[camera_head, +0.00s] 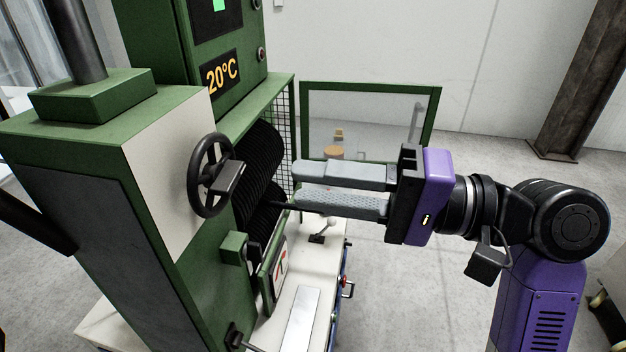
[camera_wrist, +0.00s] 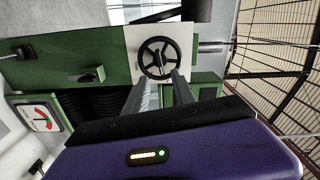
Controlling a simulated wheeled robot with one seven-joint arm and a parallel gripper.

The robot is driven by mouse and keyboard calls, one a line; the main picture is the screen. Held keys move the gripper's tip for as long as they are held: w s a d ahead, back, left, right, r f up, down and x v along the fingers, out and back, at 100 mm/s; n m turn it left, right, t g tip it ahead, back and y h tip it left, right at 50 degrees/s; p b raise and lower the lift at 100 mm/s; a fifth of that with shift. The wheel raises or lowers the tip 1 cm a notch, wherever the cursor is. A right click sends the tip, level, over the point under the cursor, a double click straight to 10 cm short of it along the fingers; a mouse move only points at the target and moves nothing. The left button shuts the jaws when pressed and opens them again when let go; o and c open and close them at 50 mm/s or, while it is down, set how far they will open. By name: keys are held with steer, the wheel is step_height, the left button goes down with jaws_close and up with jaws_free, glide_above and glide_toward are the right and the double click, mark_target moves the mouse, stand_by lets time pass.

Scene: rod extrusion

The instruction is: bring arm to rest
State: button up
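My gripper (camera_head: 297,184) reaches left from my purple arm, level with the front of the green machine (camera_head: 150,130). Its two long grey fingers are parallel, with a gap between them, and I see nothing held in it. The fingertips are close to the black ribbed rollers (camera_head: 258,165) and to the right of the black handwheel (camera_head: 212,175). A thin dark piece shows by the lower fingertip; I cannot tell whether it touches. In the wrist view the fingers (camera_wrist: 161,88) point toward the handwheel (camera_wrist: 158,57), with the gap visible.
A green-framed clear guard door (camera_head: 372,90) stands open behind my gripper. Below it is a pale machine bed (camera_head: 300,315) with a small lever (camera_head: 322,235) and a gauge (camera_head: 279,270). A display reads 20°C (camera_head: 222,74).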

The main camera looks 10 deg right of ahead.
steer(key=w+d+m+t+h, duration=0.3)
steer(key=w+d+t+h, duration=0.2)
steer(key=w+d+t, duration=0.45)
steer(key=s+d+f+m+t+h, duration=0.3)
steer(key=s+d+f+t+h, duration=0.3)
steer(key=f+h, duration=0.5)
steer(key=s+f+n+g, duration=0.2)
steer(key=s+f, duration=0.3)
steer(key=s, duration=0.5)
steer(key=s+f+n+g, duration=0.2)
steer(key=s+f, duration=0.4)
steer(key=s, duration=0.5)
steer(key=s+f+n+g+h, duration=0.1)
steer(key=s+f+n+g, duration=0.2)
steer(key=s+f, duration=0.3)
steer(key=s+a+n, duration=0.1)
steer(key=s, duration=0.4)
steer(key=shift+s, duration=0.25)
steer(key=shift+d+f, duration=0.1)
steer(key=shift+d, duration=0.05)
